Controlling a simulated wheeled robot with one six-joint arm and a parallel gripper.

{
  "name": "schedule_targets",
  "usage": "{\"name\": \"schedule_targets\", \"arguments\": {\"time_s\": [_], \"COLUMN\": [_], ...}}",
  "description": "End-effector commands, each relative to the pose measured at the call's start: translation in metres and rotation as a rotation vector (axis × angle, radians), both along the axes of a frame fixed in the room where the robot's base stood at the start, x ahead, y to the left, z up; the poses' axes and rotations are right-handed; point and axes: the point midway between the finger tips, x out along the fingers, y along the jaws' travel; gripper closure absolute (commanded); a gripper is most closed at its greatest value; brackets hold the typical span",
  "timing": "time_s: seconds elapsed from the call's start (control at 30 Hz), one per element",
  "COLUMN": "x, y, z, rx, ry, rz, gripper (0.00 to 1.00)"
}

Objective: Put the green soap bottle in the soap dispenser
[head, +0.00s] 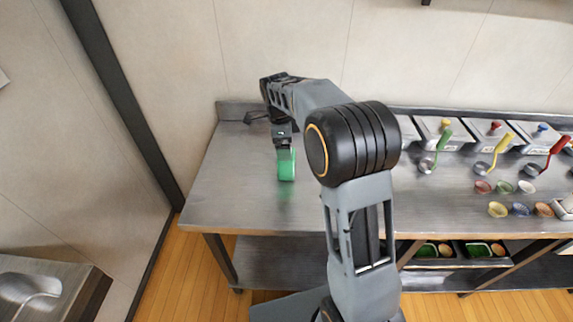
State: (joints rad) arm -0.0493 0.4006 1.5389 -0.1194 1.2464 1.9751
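The green soap bottle (286,166) is roughly upright over the left part of the steel table, with a faint green reflection below it. My gripper (284,142) points down at the bottle's top end and appears shut on it. The fingers are small and partly merge with the bottle. I cannot tell whether the bottle's base touches the table. I cannot make out a soap dispenser in this view; my arm hides part of the table and wall.
The steel table (225,195) is clear around the bottle. On the right stand lidded containers (440,126), colored-handled ladles (500,146) and small bowls (497,209). Trays (438,250) sit on a lower shelf. A metal basin (30,288) is at lower left. A dark post (125,105) runs along the wall.

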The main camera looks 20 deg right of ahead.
Motion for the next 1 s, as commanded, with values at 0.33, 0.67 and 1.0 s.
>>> {"name": "schedule_targets", "arguments": {"time_s": [0.33,0.67,1.0], "x": [-0.001,-0.002,-0.001], "y": [-0.003,-0.004,-0.004], "z": [-0.042,-0.051,-0.051], "rx": [-0.001,0.000,0.000], "ry": [0.003,0.001,0.001], "rz": [0.000,0.000,0.000], "gripper": [0.04,0.04,0.31]}}
